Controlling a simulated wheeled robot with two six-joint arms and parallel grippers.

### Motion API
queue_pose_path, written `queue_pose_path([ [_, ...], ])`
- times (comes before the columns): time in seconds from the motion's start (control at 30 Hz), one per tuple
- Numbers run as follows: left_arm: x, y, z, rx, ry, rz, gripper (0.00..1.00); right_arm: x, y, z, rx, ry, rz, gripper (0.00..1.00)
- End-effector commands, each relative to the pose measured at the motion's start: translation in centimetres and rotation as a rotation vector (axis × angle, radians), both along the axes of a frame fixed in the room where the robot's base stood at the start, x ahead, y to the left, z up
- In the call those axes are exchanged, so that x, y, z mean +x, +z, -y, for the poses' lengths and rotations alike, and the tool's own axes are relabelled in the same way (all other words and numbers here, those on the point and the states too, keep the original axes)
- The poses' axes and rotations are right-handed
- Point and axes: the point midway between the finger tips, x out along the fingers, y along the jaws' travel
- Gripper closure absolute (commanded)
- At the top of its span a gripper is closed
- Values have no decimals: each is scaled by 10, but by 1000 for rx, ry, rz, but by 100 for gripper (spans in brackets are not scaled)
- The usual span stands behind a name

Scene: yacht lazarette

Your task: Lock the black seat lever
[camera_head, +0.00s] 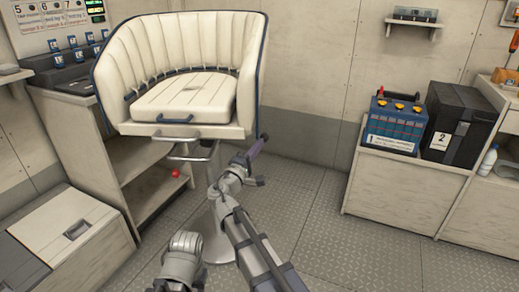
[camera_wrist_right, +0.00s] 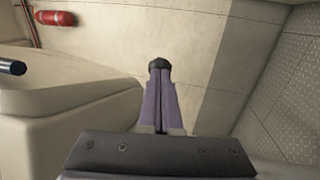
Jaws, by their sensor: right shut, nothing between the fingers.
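A cream bucket seat (camera_head: 184,101) with dark blue trim stands on a grey pedestal at the middle left of the head view. Its side fills the left of the right wrist view (camera_wrist_right: 65,115). A short black rod (camera_wrist_right: 12,67) with a pale end ring shows at that view's left edge; it may be the seat lever, but its mounting is out of frame. My right gripper (camera_head: 262,138) is just right of the seat's lower edge. Its purple fingers (camera_wrist_right: 158,66) are shut and empty, apart from the rod.
A red-tipped rod (camera_head: 176,173) shows left of the pedestal. A cabinet (camera_head: 67,235) stands at the left. A battery (camera_head: 393,123) and a black case (camera_head: 459,124) sit on a right-hand bench. The metal floor between is clear.

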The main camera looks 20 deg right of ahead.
Motion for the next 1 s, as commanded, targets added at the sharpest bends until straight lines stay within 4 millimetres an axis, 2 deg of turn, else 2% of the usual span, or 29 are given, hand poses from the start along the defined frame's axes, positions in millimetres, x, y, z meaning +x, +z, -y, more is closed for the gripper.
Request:
queue_pose_path([
  [0.33,0,0,0,0,0,0,53,0,0,3,0,10,0,100],
  [0.57,0,0,0,0,0,0,53,7,0,24,-1,104,-1,100],
  [0.8,0,0,0,0,0,0,53,32,0,55,0,267,-1,100],
  [1.0,0,0,0,0,0,0,53,55,0,76,1,264,0,100],
])
